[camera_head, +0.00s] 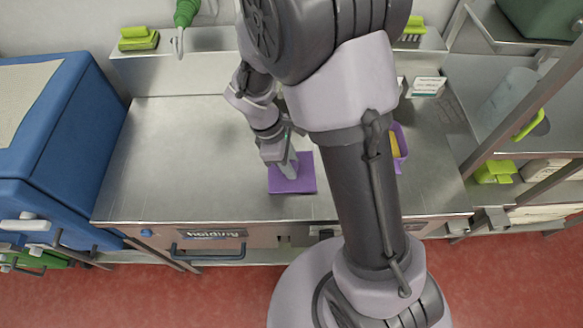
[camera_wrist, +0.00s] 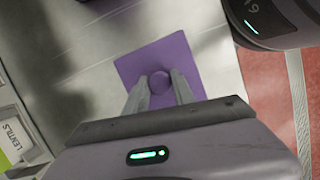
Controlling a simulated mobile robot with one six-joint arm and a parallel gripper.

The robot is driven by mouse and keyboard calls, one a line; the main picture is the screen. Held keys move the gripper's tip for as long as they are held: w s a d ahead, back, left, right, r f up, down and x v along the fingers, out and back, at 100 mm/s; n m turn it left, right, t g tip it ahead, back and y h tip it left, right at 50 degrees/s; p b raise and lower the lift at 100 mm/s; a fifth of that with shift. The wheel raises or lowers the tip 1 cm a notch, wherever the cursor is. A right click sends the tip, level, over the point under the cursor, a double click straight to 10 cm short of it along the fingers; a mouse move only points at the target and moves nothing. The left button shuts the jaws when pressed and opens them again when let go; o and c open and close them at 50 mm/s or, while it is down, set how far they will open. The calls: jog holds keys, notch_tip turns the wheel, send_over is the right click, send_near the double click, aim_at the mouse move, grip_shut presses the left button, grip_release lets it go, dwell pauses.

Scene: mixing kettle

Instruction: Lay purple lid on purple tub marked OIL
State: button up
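The purple lid (camera_head: 305,184) lies flat on the steel worktop near its front edge. It shows as a square plate (camera_wrist: 133,65) with a round knob (camera_wrist: 160,82) in the wrist view. My gripper (camera_head: 291,172) is over the lid, pointing down. In the wrist view its two fingers (camera_wrist: 159,80) stand apart on either side of the knob, with the tips close to it; contact is not clear. A purple tub (camera_head: 402,142) with something yellow in it stands right of the lid, partly hidden behind my arm. No OIL marking is readable.
The worktop (camera_head: 180,150) is clear left of the lid. A blue bin (camera_head: 75,110) stands at the left. A small white sign (camera_head: 427,87) is behind the tub. A label reading LENTILS (camera_wrist: 14,135) shows at the wrist view's left. Steel shelving (camera_head: 520,100) stands right.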

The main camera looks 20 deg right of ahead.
grip_shut()
notch_tip(320, 180, up, 5)
jog(key=p, duration=0.5)
jog(key=shift+r, duration=0.15)
jog(key=shift+f, duration=0.2)
